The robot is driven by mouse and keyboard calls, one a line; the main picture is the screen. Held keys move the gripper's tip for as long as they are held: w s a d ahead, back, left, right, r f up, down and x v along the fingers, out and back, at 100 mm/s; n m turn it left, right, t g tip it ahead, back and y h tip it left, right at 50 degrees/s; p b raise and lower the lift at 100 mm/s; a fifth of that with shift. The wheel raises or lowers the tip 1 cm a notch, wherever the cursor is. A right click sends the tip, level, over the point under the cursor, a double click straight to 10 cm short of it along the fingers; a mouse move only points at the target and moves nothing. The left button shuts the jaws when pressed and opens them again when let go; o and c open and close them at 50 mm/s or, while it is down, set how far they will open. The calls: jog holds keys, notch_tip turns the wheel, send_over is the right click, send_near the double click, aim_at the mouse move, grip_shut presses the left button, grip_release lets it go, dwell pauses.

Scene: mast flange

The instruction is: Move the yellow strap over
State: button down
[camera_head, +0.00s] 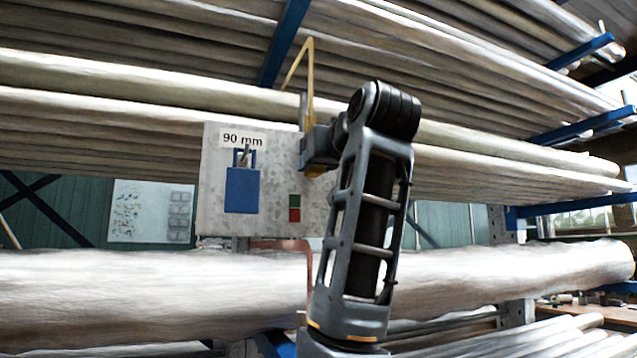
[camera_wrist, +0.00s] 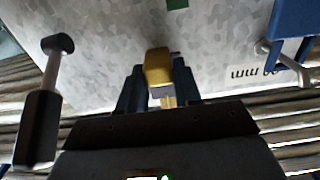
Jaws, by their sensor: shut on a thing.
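A yellow strap (camera_head: 310,85) shows in the head view as a narrow bent loop rising above the top edge of a grey metal plate (camera_head: 270,190). Its lower part runs down behind or into my gripper (camera_head: 314,150), which is at the plate's right side. In the wrist view, a yellow piece of the strap (camera_wrist: 158,68) sits between the fingers of my gripper (camera_wrist: 159,88), which is shut on it close to the plate face (camera_wrist: 110,50). My arm hides the plate's right edge in the head view, and the strap's far end is not clear.
A blue tag (camera_head: 242,190) hangs from a hook (camera_wrist: 268,58) under a "90 mm" label (camera_head: 243,139). A red and green marker (camera_head: 295,208) is on the plate. A dark peg (camera_wrist: 45,95) stands left in the wrist view. Long pipes (camera_head: 90,290) lie on blue racks around.

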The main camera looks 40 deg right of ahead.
jog(key=shift+r, duration=0.45)
jog(key=c, duration=0.8)
grip_release()
jog(key=shift+c, duration=0.2)
jog(key=shift+f, duration=0.1)
jog(key=b+v, duration=0.2)
jog(key=v, duration=0.5)
jog(key=shift+s, duration=0.4)
jog(key=shift+a, duration=0.15)
